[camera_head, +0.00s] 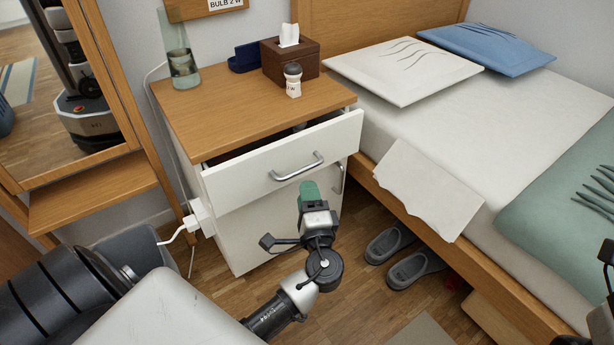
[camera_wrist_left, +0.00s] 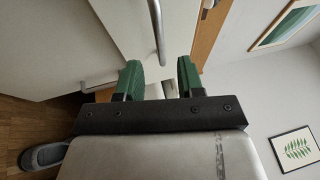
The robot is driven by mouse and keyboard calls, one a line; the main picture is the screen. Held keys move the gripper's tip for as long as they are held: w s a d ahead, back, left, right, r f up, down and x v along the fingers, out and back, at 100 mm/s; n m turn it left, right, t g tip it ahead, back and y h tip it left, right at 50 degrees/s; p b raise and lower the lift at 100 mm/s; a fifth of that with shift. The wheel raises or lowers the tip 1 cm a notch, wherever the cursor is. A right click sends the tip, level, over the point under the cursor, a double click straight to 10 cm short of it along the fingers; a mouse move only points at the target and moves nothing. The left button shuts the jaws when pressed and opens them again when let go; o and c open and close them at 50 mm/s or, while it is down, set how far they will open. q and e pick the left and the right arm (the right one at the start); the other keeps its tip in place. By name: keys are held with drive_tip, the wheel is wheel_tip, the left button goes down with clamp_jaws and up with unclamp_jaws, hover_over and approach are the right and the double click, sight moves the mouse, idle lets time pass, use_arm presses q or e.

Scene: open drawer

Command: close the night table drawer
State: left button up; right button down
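The night table (camera_head: 250,105) has a wooden top and a white body. Its drawer (camera_head: 245,172) is partly open, with a dark gap showing between the top and the white front. A metal bar handle (camera_head: 298,168) is on the drawer front, and it also shows in the left wrist view (camera_wrist_left: 158,35). My left gripper (camera_head: 309,190) has green fingertips and is just below and in front of the handle. In the left wrist view its two fingers (camera_wrist_left: 160,78) are apart with nothing between them; the handle lies ahead of the gap. My right gripper's fingers are not visible.
A glass vase (camera_head: 183,68), a tissue box (camera_head: 290,60), a blue tray (camera_head: 245,57) and a small white-bodied item (camera_head: 293,82) stand on the table top. The bed (camera_head: 450,130) is close on the right. Grey slippers (camera_head: 415,268) lie on the floor.

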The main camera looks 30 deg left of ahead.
use_arm(q)
drive_tip(key=b+x, duration=0.1)
drive_tip(key=x, duration=0.5)
drive_tip(key=shift+w, duration=0.1)
drive_tip(key=shift+c, duration=0.3)
clamp_jaws()
